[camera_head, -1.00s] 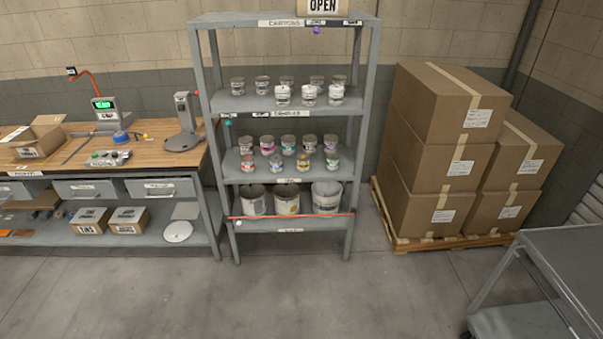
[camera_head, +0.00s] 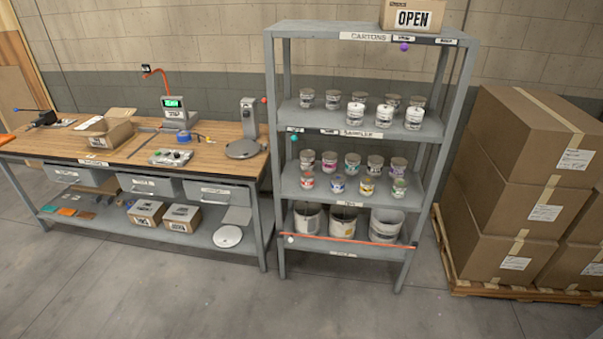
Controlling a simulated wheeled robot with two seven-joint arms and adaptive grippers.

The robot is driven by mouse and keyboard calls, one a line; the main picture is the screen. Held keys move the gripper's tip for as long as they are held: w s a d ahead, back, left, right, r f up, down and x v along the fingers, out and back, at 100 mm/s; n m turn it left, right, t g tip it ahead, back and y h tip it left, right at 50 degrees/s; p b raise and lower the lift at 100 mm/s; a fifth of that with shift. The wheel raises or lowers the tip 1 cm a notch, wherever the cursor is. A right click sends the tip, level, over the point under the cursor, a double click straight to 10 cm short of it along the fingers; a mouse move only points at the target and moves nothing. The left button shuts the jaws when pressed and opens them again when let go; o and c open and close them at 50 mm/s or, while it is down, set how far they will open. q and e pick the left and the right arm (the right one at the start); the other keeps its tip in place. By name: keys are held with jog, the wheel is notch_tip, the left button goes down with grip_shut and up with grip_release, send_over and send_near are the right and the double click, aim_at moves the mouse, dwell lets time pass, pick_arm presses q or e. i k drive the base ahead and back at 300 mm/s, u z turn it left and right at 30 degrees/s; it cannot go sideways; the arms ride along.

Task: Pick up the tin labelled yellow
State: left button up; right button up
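More tins stand in a row behind. The label text is too small to read. Neither of my grippers shows in the head view.
The grey rack (camera_head: 273,110) also holds sample tins above and large pails (camera_head: 343,221) below. A workbench (camera_head: 215,150) stands left of it. Stacked cartons (camera_head: 530,170) on a pallet stand right. The floor (camera_head: 160,290) in front is clear.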

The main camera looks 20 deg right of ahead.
aim_at(367, 183)
jog(key=u, duration=0.35)
jog(key=i, duration=1.25)
jog(key=z, duration=0.4)
jog(key=i, duration=1.05)
jog(key=z, duration=0.8)
